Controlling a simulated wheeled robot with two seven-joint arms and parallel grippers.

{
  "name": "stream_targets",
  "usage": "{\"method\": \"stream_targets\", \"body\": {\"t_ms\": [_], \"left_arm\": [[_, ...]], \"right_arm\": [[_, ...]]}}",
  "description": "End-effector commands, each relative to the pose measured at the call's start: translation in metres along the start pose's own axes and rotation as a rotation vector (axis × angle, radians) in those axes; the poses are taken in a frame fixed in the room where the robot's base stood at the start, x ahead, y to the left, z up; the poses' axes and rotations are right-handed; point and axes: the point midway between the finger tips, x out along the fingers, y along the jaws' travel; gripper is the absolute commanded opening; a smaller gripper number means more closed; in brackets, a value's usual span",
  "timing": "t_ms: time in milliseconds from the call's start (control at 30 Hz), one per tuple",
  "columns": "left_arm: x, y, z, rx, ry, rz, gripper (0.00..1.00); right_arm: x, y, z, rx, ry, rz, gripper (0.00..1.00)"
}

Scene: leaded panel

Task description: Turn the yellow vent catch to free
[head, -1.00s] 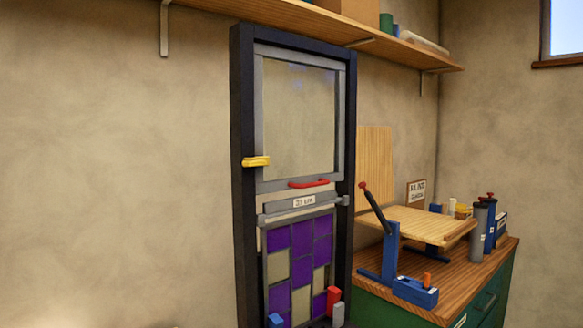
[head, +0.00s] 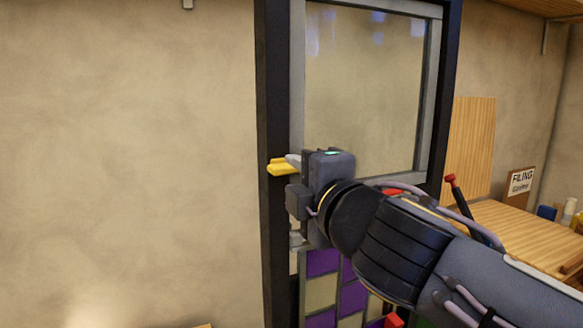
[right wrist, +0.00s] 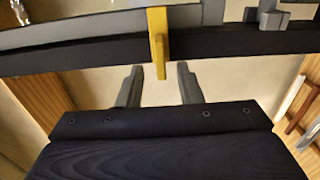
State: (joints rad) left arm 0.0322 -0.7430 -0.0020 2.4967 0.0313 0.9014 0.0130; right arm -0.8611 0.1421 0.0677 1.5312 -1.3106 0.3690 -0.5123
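The yellow vent catch (head: 281,168) is on the left post of the dark frame, beside the glazed vent (head: 365,90). It lies roughly level in the head view. My right gripper (head: 293,161) is right at it and hides its right end. In the right wrist view the catch (right wrist: 158,42) points down the picture. Its near end lies between the two fingertips of my right gripper (right wrist: 160,67), with a gap visible on both sides. The gripper is open and holds nothing. My left gripper is out of view.
My right arm covers much of the red handle (head: 392,191) below the vent. The purple and cream leaded panel (head: 322,290) stands underneath. A wooden bench (head: 520,235) with a red-knobbed lever (head: 450,180) is at the right. The wall left of the frame is bare.

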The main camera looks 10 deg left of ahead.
Motion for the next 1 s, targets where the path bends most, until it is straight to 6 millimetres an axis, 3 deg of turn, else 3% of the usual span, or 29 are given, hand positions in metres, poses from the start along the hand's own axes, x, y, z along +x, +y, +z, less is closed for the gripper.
{"method": "stream_targets", "body": {"t_ms": [233,567,833,1000], "left_arm": [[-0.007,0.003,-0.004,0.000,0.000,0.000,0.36],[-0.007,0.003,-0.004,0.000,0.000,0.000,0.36],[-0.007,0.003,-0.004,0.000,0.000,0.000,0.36],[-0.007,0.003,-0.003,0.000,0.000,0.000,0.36]], "right_arm": [[0.031,0.000,0.001,0.001,-0.002,-0.002,0.33],[0.035,-0.001,0.001,0.003,-0.002,-0.001,0.33],[0.035,-0.001,0.001,0.003,-0.002,-0.002,0.00],[0.035,-0.001,0.001,0.004,-0.002,-0.002,0.00]]}}
